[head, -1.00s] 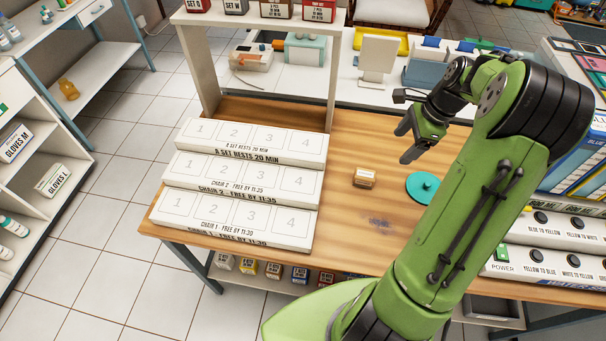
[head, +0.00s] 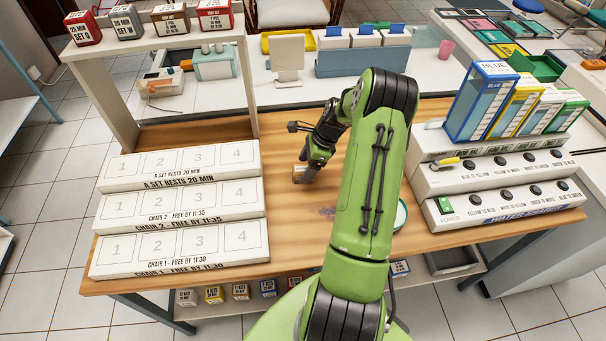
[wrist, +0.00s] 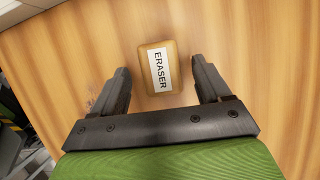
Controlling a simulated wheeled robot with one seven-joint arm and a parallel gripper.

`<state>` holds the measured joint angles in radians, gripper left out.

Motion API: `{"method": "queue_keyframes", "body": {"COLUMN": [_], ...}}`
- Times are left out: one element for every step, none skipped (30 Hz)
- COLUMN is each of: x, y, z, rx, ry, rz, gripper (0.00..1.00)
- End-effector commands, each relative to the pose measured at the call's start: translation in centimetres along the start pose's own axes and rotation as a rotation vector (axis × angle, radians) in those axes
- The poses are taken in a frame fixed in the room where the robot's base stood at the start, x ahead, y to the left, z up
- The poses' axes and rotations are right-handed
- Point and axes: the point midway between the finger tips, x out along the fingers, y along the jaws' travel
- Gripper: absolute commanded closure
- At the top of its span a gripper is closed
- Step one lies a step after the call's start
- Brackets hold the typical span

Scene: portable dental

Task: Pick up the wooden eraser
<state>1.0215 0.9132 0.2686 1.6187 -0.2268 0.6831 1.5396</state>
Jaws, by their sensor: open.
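The wooden eraser (wrist: 173,72) is a small brown block with a white label reading ERASER. It lies on the wooden table and shows in the wrist view just beyond and between my fingertips. In the head view the eraser (head: 298,174) is partly hidden behind my gripper (head: 311,176). My gripper also shows in the wrist view (wrist: 161,80), open, with a dark finger on each side and nothing held. A gap shows between each finger and the eraser.
White stepped trays (head: 180,205) numbered 1 to 4 stand on the left. A white control unit with knobs (head: 500,185) stands on the right, with coloured boxes (head: 485,100) on it. A teal-rimmed round item (head: 402,214) is partly hidden by my arm. The wood around the eraser is clear.

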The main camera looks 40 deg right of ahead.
Motion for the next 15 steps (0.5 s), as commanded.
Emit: {"method": "queue_keyframes", "body": {"x": [1.4, 1.9, 2.4, 2.6, 2.6, 2.6, 2.5, 2.5, 2.5, 2.5, 2.5, 2.5, 2.5, 2.5, 2.5], "y": [0.1, 0.0, 0.0, 0.0, 0.0, 0.0, 0.0, 0.0, 0.0, 0.0, 0.0, 0.0, 0.0, 0.0, 0.0], "z": [0.0, -0.1, -0.1, 0.0, 0.0, 0.0, 0.0, 0.0, 0.0, 0.0, 0.0, 0.0, 0.0, 0.0, 0.0], "rx": [0.000, 0.000, 0.000, 0.000, 0.000, 0.000, 0.000, 0.000, 0.000, 0.000, 0.000, 0.000, 0.000, 0.000, 0.000], "ry": [-0.001, -0.001, -0.001, 0.000, 0.000, 0.001, 0.001, 0.001, 0.000, 0.000, 0.000, 0.000, 0.000, 0.000, 0.000], "rz": [0.004, 0.004, 0.003, 0.002, 0.002, 0.000, 0.000, 0.000, 0.000, 0.000, 0.000, 0.000, 0.000, 0.000, 0.000], "gripper": [0.23, 0.23, 0.23, 0.23, 0.23, 0.23, 0.23, 0.23, 0.23, 0.26, 0.31, 0.37, 0.42, 0.46, 0.53]}}
